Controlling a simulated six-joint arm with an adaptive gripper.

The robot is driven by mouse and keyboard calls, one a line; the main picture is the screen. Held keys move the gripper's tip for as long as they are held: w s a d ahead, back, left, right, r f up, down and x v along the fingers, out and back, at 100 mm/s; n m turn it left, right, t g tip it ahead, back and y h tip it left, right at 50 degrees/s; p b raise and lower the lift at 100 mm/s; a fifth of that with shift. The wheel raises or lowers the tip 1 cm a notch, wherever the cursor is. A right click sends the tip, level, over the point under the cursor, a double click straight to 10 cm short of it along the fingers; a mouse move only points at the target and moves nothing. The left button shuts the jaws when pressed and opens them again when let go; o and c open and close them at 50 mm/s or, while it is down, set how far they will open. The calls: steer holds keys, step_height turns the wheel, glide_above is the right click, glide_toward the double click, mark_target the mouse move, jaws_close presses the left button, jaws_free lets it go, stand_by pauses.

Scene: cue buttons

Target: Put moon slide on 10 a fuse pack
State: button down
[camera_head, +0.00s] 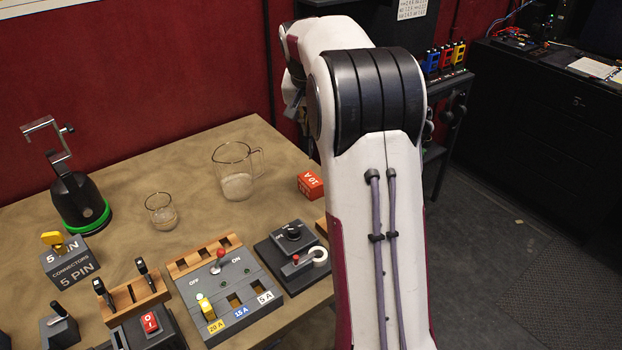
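The 10 A fuse pack (310,185) is a small orange-red box with white lettering. It sits on the tan table (120,195) near its right side, just left of my arm. I cannot pick out a moon slide for certain. My arm rises through the middle right and bends away at the top. My gripper is hidden behind it.
A glass jug (236,172) and small glass beaker (161,211) stand mid-table. A fuse switch panel (228,290), a dial unit (293,250), a connector box (70,262) and a black green-ringed stand (79,203) surround them. Table is clear left of the fuse pack.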

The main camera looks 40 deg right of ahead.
mark_target(311, 153)
steer(key=shift+f, duration=2)
steer(key=shift+f, duration=2)
steer(key=shift+f, duration=0.1)
steer(key=c, duration=2.1)
jaws_free()
steer(key=shift+c, duration=0.2)
